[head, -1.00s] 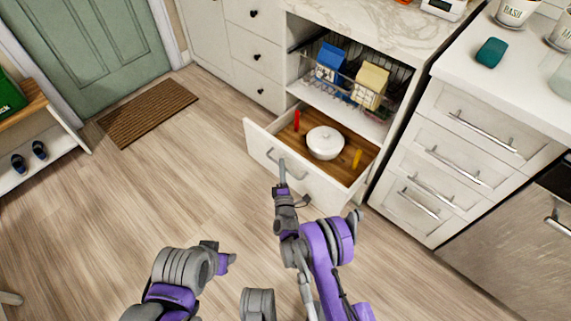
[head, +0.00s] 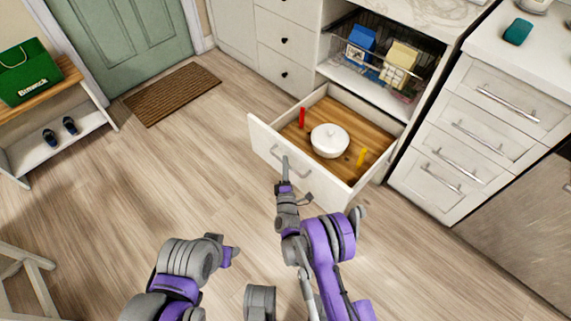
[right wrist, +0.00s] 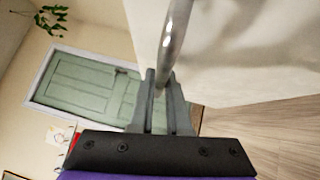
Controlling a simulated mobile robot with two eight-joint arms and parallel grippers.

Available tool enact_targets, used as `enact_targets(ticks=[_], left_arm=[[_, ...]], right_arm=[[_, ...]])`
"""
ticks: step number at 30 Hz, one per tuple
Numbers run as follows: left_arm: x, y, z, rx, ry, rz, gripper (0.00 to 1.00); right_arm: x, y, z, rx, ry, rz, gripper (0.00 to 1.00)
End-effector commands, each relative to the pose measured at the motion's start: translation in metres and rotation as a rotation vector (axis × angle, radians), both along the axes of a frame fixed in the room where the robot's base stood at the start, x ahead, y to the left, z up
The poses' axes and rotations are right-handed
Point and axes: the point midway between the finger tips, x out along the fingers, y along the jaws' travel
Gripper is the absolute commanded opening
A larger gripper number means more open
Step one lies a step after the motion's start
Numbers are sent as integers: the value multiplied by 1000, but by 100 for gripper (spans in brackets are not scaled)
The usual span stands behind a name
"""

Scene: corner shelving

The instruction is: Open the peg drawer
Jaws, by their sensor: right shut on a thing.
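The peg drawer (head: 268,143) stands pulled out of the white cabinet in the head view. Its wooden floor holds a white lidded pot (head: 329,141), a red peg (head: 302,118) and a yellow peg (head: 361,157). My right gripper (head: 286,168) is at the drawer's front, shut on its metal handle (head: 274,154). In the right wrist view the handle (right wrist: 176,35) runs down between the two fingers (right wrist: 160,92). My left gripper (head: 232,253) is low in the head view, over the floor and away from the drawer; its fingers are not clear.
Above the drawer is an open shelf with a wire rack (head: 368,66), a blue carton (head: 361,43) and a cream carton (head: 400,61). Closed drawers (head: 459,148) stand at right. A brown mat (head: 173,95) and a shoe bench (head: 72,120) are at left. The floor left of the drawer is clear.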

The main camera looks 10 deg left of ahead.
Motion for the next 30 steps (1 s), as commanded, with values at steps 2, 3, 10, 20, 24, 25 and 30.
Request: enact_targets(ticks=[2, 3, 10, 20, 24, 25, 30], left_arm=[[0, 0, 0, 0, 0, 0, 50], [0, 0, 0, 0, 0, 0, 50], [0, 0, 0, 0, 0, 0, 50], [0, 0, 0, 0, 0, 0, 50], [0, 0, 0, 0, 0, 0, 50], [0, 0, 0, 0, 0, 0, 50], [0, 0, 0, 0, 0, 0, 50]], right_arm=[[0, 0, 0, -1, -1, 0, 0], [0, 0, 0, -1, -1, 0, 0], [0, 0, 0, -1, -1, 0, 0], [0, 0, 0, -1, -1, 0, 27], [0, 0, 0, -1, -1, 0, 45], [0, 0, 0, -1, -1, 0, 45], [0, 0, 0, -1, 0, 0, 45]])
